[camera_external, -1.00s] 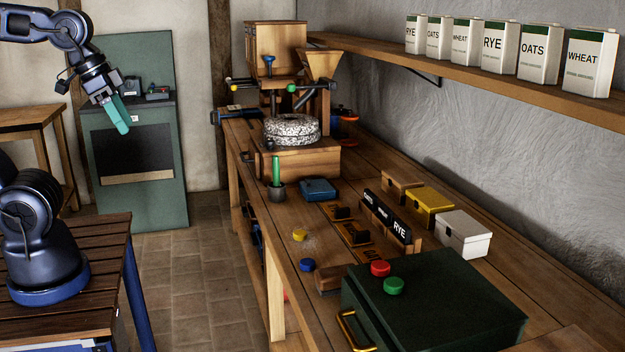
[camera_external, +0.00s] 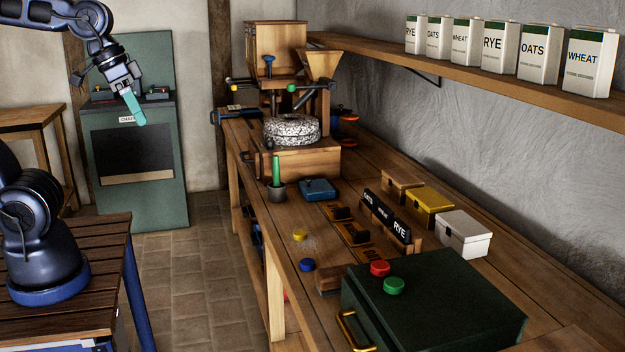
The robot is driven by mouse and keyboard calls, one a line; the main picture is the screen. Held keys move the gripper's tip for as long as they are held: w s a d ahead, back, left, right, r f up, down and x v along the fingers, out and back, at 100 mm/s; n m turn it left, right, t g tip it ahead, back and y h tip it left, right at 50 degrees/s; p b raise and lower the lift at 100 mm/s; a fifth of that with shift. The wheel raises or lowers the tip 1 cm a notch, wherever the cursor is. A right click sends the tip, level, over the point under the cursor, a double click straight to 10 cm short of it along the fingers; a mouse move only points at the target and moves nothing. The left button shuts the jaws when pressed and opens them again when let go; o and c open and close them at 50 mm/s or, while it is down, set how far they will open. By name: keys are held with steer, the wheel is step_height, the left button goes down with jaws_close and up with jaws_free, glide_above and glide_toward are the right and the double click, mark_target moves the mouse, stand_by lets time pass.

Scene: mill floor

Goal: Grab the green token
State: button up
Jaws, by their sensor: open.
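The green token (camera_external: 393,286) is a small round disc on the lid of the dark green box (camera_external: 455,300), at the front of the long wooden bench. A red token (camera_external: 379,268) lies right beside it, on the same lid. My gripper (camera_external: 138,115), with teal fingers, hangs in the air at the upper left, in front of the green cabinet. It is far from the green token, and nothing shows in it. The gap between the fingers is hard to make out at this angle.
A yellow token (camera_external: 299,235) and a blue token (camera_external: 307,265) lie on the bench (camera_external: 290,210) near its left edge. A wooden mill with a speckled stone (camera_external: 291,130) stands at the back. A shelf (camera_external: 470,75) with several labelled cartons overhangs the right side.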

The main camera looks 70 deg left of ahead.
steer(key=w+d+r+n+g+h, duration=0.1)
steer(key=w+d+n, duration=0.2)
steer(key=w, duration=0.4)
steer(key=w+d+n+h, duration=0.1)
steer(key=w+d+n, duration=0.2)
steer(key=w, duration=0.4)
steer(key=n+g+h, duration=0.1)
steer(key=n+g, duration=0.1)
steer(key=n, duration=1.1)
glide_above(394, 281)
steer(key=s+a, duration=0.2)
steer(key=a, duration=0.1)
steer(key=f, duration=2.1)
steer(key=shift+w, duration=0.2)
steer(key=shift+w+x, duration=0.15)
steer(key=shift+x, duration=1.35)
steer(key=shift+w+x, duration=0.2)
steer(key=shift+x, duration=1.3)
steer(key=shift+d+r, duration=0.1)
steer(key=shift+d, duration=0.1)
steer(key=c, duration=1.1)
